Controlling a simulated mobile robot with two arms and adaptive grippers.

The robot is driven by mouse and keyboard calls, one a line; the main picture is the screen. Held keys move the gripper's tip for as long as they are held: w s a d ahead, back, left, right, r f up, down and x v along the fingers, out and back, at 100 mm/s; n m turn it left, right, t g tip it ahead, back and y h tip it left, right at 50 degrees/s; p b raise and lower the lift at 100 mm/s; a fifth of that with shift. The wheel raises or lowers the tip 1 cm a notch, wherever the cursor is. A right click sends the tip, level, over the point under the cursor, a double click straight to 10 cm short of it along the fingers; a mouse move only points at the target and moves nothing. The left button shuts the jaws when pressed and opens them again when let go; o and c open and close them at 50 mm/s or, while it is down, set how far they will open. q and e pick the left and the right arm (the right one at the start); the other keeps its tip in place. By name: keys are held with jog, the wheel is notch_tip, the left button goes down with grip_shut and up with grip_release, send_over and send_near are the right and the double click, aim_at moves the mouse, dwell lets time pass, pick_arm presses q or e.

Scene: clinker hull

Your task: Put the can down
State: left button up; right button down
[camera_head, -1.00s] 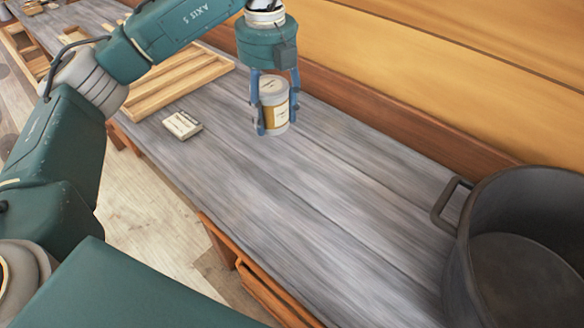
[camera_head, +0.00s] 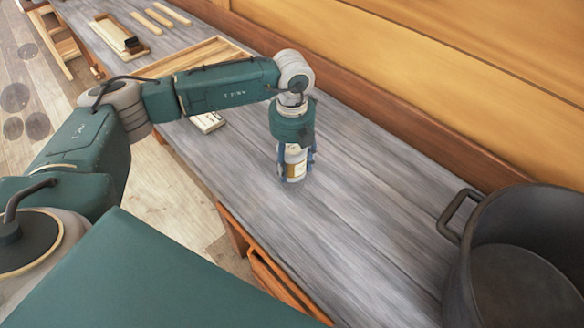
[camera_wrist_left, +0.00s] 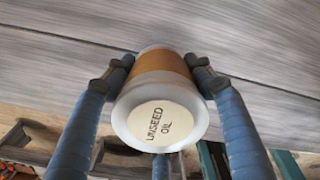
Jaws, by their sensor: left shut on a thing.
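The can (camera_head: 294,166) is white with a tan label band. In the left wrist view its lid (camera_wrist_left: 160,125) reads "LINSEED OIL". My right gripper is not in view.
A large dark pot (camera_head: 520,260) with a side handle stands at the right. A small pale box (camera_head: 207,122) and a wooden frame (camera_head: 190,58) lie to the left, partly behind my arm. The planks between can and pot are clear. A wooden wall (camera_head: 450,70) runs behind.

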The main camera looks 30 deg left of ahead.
aim_at(292, 171)
pick_arm(q)
notch_tip(292, 171, down, 2)
jog(key=shift+f+p, duration=0.25)
jog(key=shift+p, duration=0.15)
jog(key=shift+f, duration=0.5)
jog(key=o, duration=1.1)
jog(key=shift+f, duration=0.2)
jog(key=o, duration=0.5)
jog(key=shift+c, duration=0.2)
jog(key=shift+r, duration=0.1)
jog(key=shift+r, duration=0.1)
